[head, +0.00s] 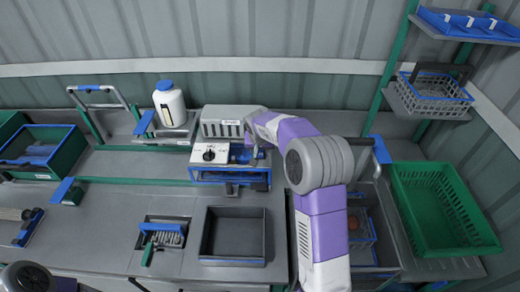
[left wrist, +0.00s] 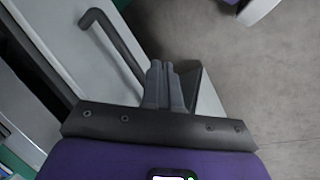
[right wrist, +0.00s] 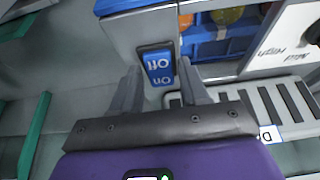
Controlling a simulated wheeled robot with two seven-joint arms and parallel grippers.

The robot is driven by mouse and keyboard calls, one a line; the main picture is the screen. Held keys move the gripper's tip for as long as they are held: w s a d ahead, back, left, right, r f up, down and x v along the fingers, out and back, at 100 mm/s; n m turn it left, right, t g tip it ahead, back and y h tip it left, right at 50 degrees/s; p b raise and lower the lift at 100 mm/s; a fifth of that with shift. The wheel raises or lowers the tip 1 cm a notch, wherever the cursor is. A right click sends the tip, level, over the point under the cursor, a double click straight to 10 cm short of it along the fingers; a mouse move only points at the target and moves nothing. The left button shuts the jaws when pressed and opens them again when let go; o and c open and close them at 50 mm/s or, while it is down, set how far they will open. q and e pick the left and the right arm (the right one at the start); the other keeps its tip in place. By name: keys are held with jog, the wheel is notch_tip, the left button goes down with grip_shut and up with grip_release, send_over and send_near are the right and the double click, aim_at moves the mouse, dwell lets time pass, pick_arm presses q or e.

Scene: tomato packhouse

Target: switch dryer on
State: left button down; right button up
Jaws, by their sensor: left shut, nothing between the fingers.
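The dryer (head: 222,122) is a pale grey slotted housing at the back of the bench, and its slots also show in the right wrist view (right wrist: 240,97). A blue rocker switch (right wrist: 158,66) marked Off and On sits in a dark frame beside it. I cannot tell which side is pressed. My right gripper (right wrist: 159,68) is open and empty, with one fingertip at each side of the switch; contact is unclear. In the head view, my right arm hides the switch. My left gripper (left wrist: 165,68) is shut and empty near a dark bar handle (left wrist: 112,45).
A white control panel with a black knob (head: 209,154) stands in front of the dryer on a blue frame. A white bottle (head: 170,105) stands left of it. A dark empty tray (head: 233,236) and a blue-handled brush (head: 162,228) lie in front. A green crate (head: 440,208) is at right.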

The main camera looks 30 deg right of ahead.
jog(key=c, duration=0.8)
jog(key=shift+o, duration=0.2)
jog(key=g+p, duration=0.1)
jog(key=p, duration=0.2)
jog(key=g+y+p, duration=0.1)
jog(key=p, duration=0.3)
jog(key=w+g+y+p, duration=0.1)
jog(key=p, duration=0.2)
jog(key=shift+d+r+p, duration=0.3)
jog(key=shift+r+p, duration=0.05)
jog(key=shift+p, duration=0.05)
jog(key=shift+f+g+y+p, duration=0.2)
jog(key=shift+g+y+p, duration=0.1)
jog(key=shift+g+p, duration=0.3)
jog(key=o, duration=1.1)
jog(key=shift+c, duration=0.2)
notch_tip(320, 180, up, 8)
jog(key=shift+w+d+f+b, duration=0.1)
jog(key=shift+w+f+b, duration=0.1)
jog(key=shift+b, duration=0.1)
